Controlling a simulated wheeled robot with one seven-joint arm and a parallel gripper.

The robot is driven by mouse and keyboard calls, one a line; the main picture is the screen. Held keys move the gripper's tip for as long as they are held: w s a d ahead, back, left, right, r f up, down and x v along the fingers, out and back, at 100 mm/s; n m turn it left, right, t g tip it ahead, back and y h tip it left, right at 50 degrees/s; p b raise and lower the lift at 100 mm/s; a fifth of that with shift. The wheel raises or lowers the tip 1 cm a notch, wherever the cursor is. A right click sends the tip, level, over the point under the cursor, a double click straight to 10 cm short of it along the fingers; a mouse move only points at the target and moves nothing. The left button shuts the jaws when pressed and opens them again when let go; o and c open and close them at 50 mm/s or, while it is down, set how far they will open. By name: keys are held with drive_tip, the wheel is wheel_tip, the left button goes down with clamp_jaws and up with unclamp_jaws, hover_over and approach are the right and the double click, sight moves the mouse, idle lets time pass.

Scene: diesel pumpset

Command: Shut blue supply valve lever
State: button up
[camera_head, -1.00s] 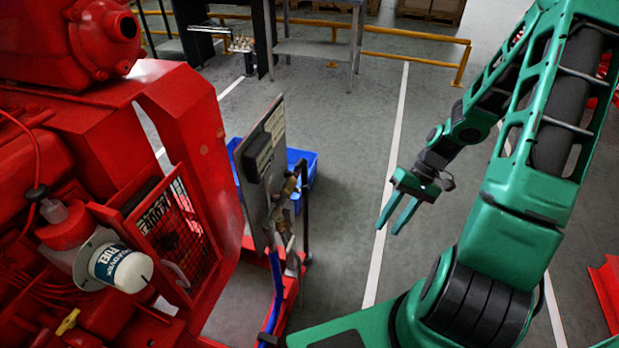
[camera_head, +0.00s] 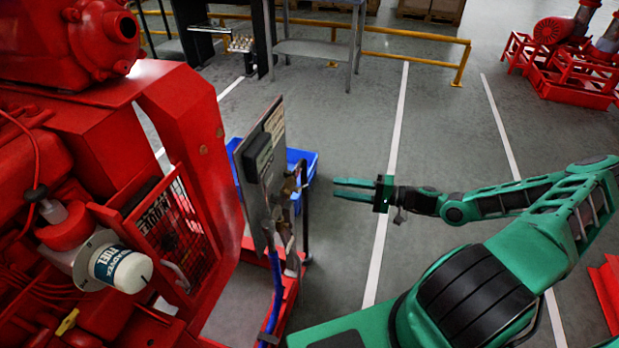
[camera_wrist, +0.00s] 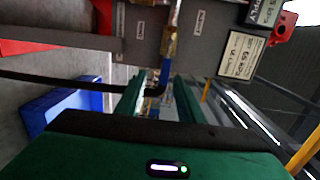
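A grey upright panel (camera_head: 262,190) carries brass valve fittings (camera_head: 290,187) on its right side. In the wrist view, a brass fitting (camera_wrist: 171,43) has a bent blue piece (camera_wrist: 165,75) at its lower end. It looks like the blue lever, but I cannot be sure. In the head view the lever cannot be made out. My gripper (camera_head: 336,188) is to the right of the panel, level with the brass fittings, pointing left and apart from them. Its green fingers (camera_wrist: 158,97) are open and empty. The blue piece appears just beyond their gap.
A dark upright post (camera_head: 305,210) stands between the panel and my gripper. A blue hose (camera_head: 273,290) runs below the panel. A blue bin (camera_head: 308,163) is behind it. The red engine (camera_head: 70,150) fills the left. Open floor lies around my gripper.

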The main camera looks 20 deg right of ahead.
sight(312, 176)
drive_tip(key=shift+m+t, duration=0.3)
drive_tip(key=shift+t, duration=0.3)
drive_tip(key=x, duration=0.7)
drive_tip(key=w+x, duration=0.1)
drive_tip(key=x, duration=0.3)
drive_tip(key=shift+d+r, duration=0.35)
drive_tip(key=shift+d, duration=0.1)
drive_tip(key=shift+c, duration=0.3)
